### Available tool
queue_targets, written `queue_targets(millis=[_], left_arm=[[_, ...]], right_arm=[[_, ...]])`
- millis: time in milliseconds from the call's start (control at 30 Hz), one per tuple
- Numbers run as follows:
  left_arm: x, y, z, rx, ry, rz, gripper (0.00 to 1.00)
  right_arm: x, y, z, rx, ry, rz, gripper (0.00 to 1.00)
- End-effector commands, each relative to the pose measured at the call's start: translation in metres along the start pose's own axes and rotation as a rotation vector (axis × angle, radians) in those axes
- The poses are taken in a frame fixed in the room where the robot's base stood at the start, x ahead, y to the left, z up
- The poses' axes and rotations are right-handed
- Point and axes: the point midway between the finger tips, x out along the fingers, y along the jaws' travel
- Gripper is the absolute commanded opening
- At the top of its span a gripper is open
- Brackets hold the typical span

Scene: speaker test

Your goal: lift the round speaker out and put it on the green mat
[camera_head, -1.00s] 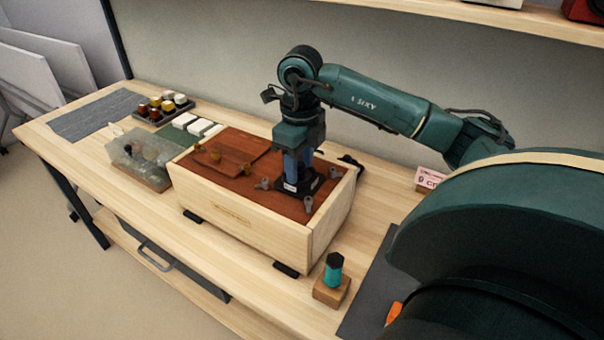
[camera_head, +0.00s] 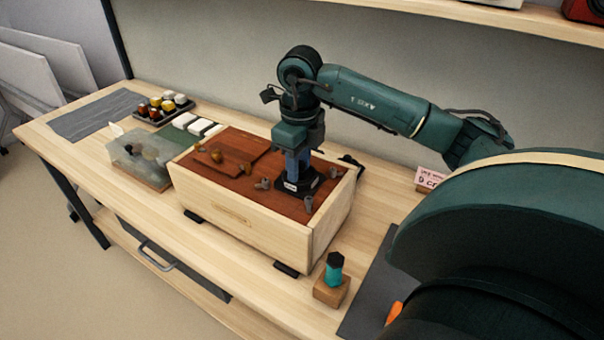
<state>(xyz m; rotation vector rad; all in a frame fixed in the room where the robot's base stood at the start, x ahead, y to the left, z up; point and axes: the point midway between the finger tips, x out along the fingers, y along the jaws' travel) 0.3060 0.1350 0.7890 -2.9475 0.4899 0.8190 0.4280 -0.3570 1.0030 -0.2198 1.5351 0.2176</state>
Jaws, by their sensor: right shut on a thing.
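My right gripper (camera_head: 298,170) comes down from above into the right part of the open wooden box. Its blue fingers are shut on a dark piece (camera_head: 306,189) with a small white label, which I take for the round speaker. Its round outline is mostly hidden by the gripper, and I cannot tell whether it is clear of the reddish-brown panel (camera_head: 240,185) under it. The green mat (camera_head: 173,136) lies left of the box, partly hidden behind a clear bin. My left gripper is not in view.
The pale wooden box (camera_head: 236,218) has raised walls. Small grey fasteners (camera_head: 263,184) and brass knobs (camera_head: 217,156) are on its panel. A clear bin (camera_head: 128,150), white blocks (camera_head: 200,127) and a tray of small pieces (camera_head: 160,110) stand left. A teal-and-black item (camera_head: 334,272) stands in front.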

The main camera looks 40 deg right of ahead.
Motion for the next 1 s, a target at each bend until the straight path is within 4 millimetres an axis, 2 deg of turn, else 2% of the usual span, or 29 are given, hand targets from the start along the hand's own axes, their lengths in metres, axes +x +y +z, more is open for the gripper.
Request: queue_targets(millis=[33,67,167,1000], left_arm=[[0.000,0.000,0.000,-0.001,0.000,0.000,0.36],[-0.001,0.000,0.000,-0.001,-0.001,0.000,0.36],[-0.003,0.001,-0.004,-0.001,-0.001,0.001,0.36],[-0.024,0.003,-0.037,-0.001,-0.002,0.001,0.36]], right_arm=[[0.011,0.000,-0.004,0.000,0.028,-0.003,0.02],[0.009,0.000,-0.004,0.000,0.028,-0.003,0.02],[0.004,-0.001,-0.004,0.000,0.028,-0.004,0.00],[-0.052,0.000,-0.002,-0.002,0.019,-0.002,0.00]])
